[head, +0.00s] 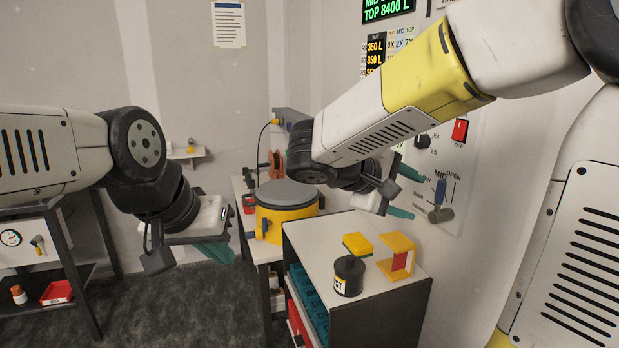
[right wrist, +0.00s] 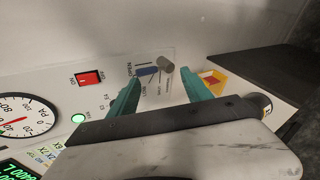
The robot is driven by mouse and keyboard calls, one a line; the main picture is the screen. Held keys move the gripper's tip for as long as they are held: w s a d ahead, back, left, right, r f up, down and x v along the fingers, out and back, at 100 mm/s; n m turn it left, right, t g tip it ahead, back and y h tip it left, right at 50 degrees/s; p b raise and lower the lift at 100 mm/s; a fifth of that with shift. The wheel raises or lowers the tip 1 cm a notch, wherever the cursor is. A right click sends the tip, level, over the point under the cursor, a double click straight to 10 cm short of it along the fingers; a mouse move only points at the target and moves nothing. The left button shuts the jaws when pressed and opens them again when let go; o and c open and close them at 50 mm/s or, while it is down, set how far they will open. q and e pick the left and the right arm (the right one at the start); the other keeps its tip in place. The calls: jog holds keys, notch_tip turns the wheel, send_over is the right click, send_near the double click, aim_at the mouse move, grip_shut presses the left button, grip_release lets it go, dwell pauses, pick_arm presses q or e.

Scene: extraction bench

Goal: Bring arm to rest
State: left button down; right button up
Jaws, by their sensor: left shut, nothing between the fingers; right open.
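My left gripper (head: 216,250) hangs at the left of the head view, over the floor in front of the bench. Its teal fingers are together and hold nothing. My right gripper (head: 406,192) is in front of the wall panel, above the cabinet top. In the right wrist view its two teal fingers (right wrist: 160,88) are spread apart with nothing between them. A lever with a blue grip (head: 441,190) and a grey knob is on the panel, marked MID and OPEN. The blue grip (right wrist: 147,71) also shows beyond the fingers, apart from them.
A dark-lidded yellow drum (head: 287,210) stands on the bench. A red switch (head: 460,130) is on the panel. A shelf rack (head: 70,250) stands left.

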jog(key=s+f+m+g+y, duration=0.35)
jog(key=s+f+y, duration=0.35)
jog(key=s, duration=0.3)
jog(key=a+m+t+y, duration=0.1)
jog(key=y, duration=0.1)
jog(key=s+a+r+m+t+y, duration=0.1)
jog(key=a+y, duration=0.1)
jog(key=s+a+r+m+t+y, duration=0.1)
jog(key=m+y, duration=0.1)
jog(key=shift+a+r+t, duration=0.2)
jog(key=shift+a+t, duration=0.05)
jog(key=shift+a, duration=0.15)
jog(key=shift+c, duration=0.3)
dwell(2.8)
